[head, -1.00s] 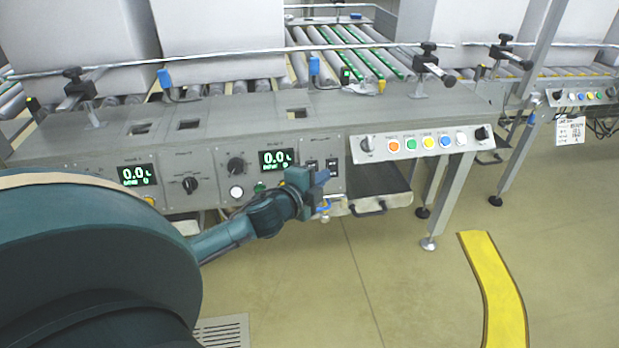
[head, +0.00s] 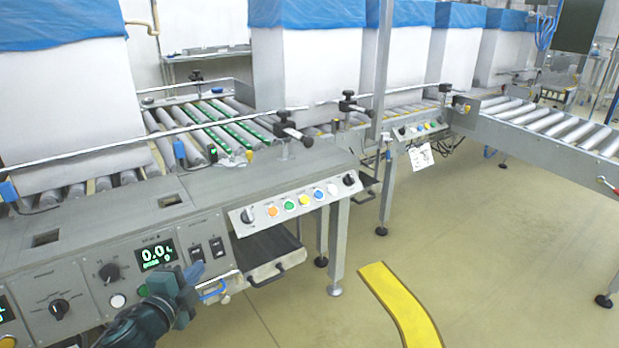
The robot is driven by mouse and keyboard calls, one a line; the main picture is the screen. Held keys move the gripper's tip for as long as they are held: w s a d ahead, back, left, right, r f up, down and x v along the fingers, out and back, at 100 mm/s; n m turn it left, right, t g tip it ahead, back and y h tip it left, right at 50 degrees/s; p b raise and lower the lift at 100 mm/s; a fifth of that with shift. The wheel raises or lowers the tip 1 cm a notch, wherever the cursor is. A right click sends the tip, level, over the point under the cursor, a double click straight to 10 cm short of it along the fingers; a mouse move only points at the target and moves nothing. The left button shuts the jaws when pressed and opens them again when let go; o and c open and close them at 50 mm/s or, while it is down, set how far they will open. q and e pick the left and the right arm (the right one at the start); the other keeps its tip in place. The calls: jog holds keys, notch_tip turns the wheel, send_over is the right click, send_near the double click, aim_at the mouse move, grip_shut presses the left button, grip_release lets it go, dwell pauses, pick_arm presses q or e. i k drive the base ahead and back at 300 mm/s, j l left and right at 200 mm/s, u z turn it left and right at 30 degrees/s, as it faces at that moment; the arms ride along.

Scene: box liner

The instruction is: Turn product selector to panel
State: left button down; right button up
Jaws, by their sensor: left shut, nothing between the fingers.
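A light button panel (head: 290,207) is mounted on the front edge of the grey conveyor. It has a black rotary knob at its left end (head: 247,216) and another at its right end (head: 349,179), with coloured buttons between. The grey control face to the left has two more black knobs, one beside the display (head: 109,273) and one farther left (head: 60,309). No label naming the product selector is readable. My left gripper (head: 194,272) is shut and empty, in front of the control face below the switches, apart from the button panel's knobs. My right gripper is out of view.
A green-lit display (head: 156,254) and two black switches (head: 207,249) are on the control face. A dark tray with a handle (head: 277,272) hangs under the button panel. Large white boxes (head: 310,70) with blue liners stand behind. The floor around the yellow strip (head: 400,305) is clear.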

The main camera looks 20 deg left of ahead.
aim_at(58, 308)
jog(key=k+l, duration=0.1)
jog(key=k, duration=0.9)
